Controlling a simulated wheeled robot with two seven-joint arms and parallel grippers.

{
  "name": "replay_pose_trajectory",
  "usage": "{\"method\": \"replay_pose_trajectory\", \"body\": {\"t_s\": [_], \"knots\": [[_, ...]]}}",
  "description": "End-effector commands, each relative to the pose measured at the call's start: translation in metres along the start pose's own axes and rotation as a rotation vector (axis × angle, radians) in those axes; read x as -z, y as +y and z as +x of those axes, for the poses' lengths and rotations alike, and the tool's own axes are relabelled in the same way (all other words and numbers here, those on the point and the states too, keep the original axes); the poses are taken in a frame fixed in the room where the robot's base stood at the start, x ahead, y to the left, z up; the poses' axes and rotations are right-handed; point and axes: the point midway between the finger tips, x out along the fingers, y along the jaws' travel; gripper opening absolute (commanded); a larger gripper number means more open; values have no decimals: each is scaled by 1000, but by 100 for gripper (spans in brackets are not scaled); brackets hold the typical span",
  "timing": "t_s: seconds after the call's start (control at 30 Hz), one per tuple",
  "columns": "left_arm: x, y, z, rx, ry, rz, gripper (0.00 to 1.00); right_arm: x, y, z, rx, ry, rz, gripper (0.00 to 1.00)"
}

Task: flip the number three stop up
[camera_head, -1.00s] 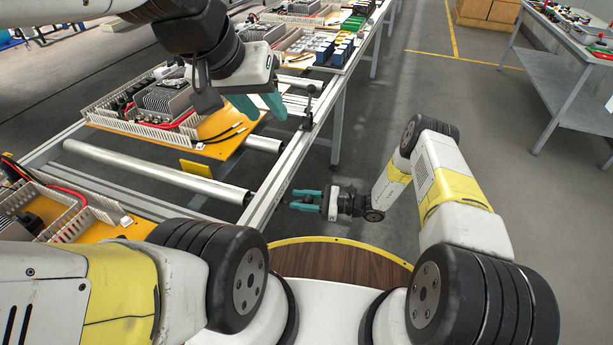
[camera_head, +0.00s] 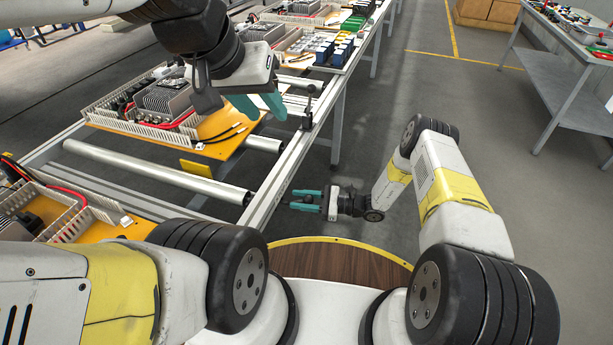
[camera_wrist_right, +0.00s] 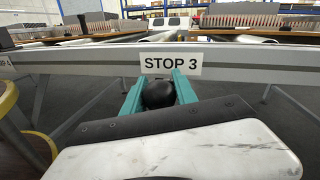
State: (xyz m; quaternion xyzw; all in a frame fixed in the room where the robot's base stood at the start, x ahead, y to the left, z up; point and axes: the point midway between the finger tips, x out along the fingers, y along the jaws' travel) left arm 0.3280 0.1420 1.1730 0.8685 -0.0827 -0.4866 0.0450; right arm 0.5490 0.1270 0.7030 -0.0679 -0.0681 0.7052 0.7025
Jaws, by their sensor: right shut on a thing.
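A white label reading STOP 3 (camera_wrist_right: 170,65) is on the side rail of the conveyor in the right wrist view. Just below it, my right gripper (camera_wrist_right: 158,92) is shut on a round black knob (camera_wrist_right: 158,95), with one teal finger on each side. In the head view my right gripper (camera_head: 294,201) is beside the rail's outer face; the knob is too small to make out there. A yellow plate (camera_head: 197,169) shows between the rollers; I cannot tell whether it belongs to stop 3. My left gripper (camera_head: 262,106) hangs over the conveyor near an orange board, apart from the knob.
The conveyor rail (camera_head: 275,185) runs from front to back. An orange board with wiring duct (camera_head: 218,135) sits upstream of bare rollers (camera_head: 150,170), and another board is at lower left. A side table (camera_head: 570,70) stands far right.

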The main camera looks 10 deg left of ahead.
Motion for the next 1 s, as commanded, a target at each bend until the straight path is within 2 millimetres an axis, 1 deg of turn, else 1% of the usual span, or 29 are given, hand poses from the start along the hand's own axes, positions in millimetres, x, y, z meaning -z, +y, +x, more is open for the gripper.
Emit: {"method": "replay_pose_trajectory", "body": {"t_s": [0.37, 0.47, 0.63, 0.7, 1.0], "knots": [[0, 0, 0, 0, 0, 0, 36, 0, 0, -1, 1, 0, 0, 0], [0, 0, 0, 0, 0, 0, 36, 6, 1, -4, 4, -1, 2, 0], [0, 0, 0, 0, 0, 0, 36, 25, 6, -11, 6, 2, 1, 0], [0, 0, 0, 0, 0, 0, 36, 28, 7, -11, 1, 5, 1, 0], [0, 0, 0, 0, 0, 0, 36, 28, 8, -11, -2, 6, 1, 0]]}}
